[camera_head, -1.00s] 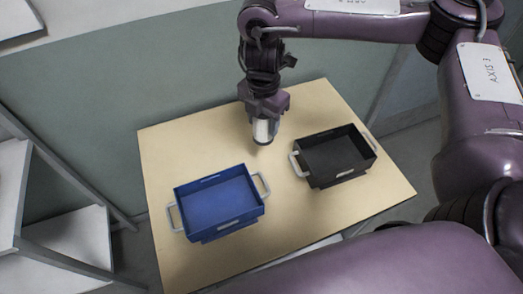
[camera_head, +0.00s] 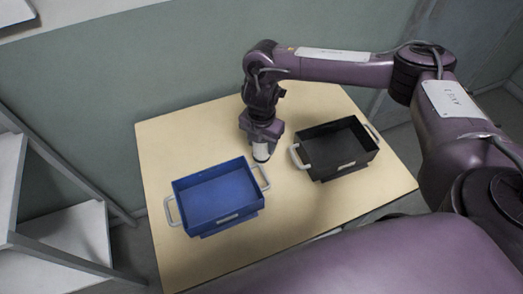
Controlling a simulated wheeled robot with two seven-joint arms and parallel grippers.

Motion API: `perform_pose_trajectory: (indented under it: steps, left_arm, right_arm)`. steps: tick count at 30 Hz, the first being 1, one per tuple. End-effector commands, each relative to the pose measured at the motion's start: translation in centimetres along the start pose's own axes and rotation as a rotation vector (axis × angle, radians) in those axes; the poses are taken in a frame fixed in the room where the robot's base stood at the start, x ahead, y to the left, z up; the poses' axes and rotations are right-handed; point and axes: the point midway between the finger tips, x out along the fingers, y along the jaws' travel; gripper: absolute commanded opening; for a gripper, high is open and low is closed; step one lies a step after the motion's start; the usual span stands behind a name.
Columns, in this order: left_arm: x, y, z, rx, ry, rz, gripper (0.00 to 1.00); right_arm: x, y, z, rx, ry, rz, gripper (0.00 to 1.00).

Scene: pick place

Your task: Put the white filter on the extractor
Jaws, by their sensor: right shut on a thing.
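My right gripper (camera_head: 262,140) points down over the table between the two bins. It is shut on a white filter (camera_head: 261,152), a small white cylinder with a dark lower rim. The filter is upright, close to the right wall of the blue bin; I cannot tell whether it touches the table. The gripper's body hides the filter's upper part. No extractor can be made out. My left gripper is not in view.
A blue bin (camera_head: 183,209) with grey handles stands at the left of the wooden table (camera_head: 160,150). A black bin (camera_head: 318,171) with grey handles stands at the right. Both look empty. The table's front middle is clear. White shelves (camera_head: 75,240) stand at the far left.

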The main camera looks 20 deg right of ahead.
Motion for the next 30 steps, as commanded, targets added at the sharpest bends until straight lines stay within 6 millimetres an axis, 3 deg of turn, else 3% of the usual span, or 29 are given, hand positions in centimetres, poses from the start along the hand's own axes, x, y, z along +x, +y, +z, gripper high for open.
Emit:
perform_pose_trajectory:
  steps: [9, 22, 23, 27, 30]
  left_arm:
    - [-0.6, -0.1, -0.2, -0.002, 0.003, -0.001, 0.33]
    - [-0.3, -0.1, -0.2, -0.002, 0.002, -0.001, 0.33]
    - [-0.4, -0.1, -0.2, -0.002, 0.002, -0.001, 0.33]
    - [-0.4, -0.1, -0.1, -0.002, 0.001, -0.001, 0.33]
    - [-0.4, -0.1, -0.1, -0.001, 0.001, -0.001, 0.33]
  right_arm:
    - [4.0, 0.0, 0.0, 0.001, -0.001, -0.001, 0.24]
    - [4.8, 0.0, 0.0, 0.001, -0.001, 0.001, 0.24]
    - [4.8, 0.0, 0.0, 0.000, -0.001, 0.001, 0.52]
    - [4.7, 0.0, 0.0, 0.000, -0.001, 0.001, 0.70]
    - [4.7, 0.0, 0.0, 0.000, -0.001, 0.001, 0.71]
